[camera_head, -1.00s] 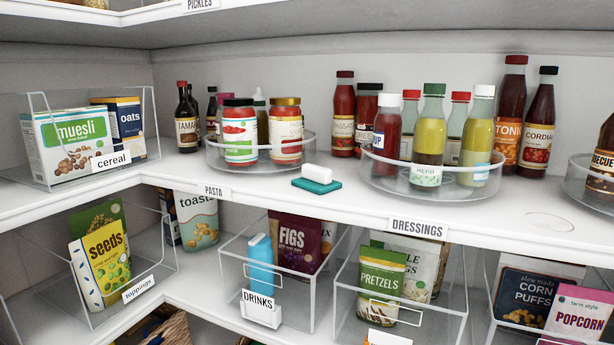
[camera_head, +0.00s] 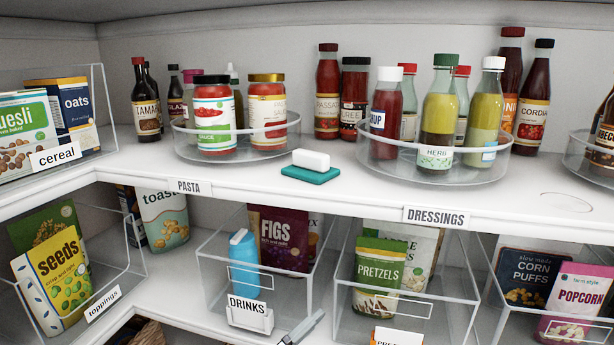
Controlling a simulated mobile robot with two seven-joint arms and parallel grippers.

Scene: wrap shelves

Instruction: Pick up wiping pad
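The wiping pad (camera_head: 310,174) has a white grip block on a flat teal base. It rests on the upper shelf near its front edge, between two clear round turntables. Nothing touches it. A small grey piece (camera_head: 302,328) shows at the bottom edge, below the drinks bin. It seems to be the tip of my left gripper, well below the pad and apart from it. Whether it is open or shut does not show. My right gripper is not in view.
The left turntable (camera_head: 240,152) holds sauce jars, and the right turntable (camera_head: 432,171) holds dressing bottles. The shelf is clear in front of the pad. Below stand clear bins, one with a blue bottle (camera_head: 243,264), one with pretzels (camera_head: 378,279). A shelf above limits headroom.

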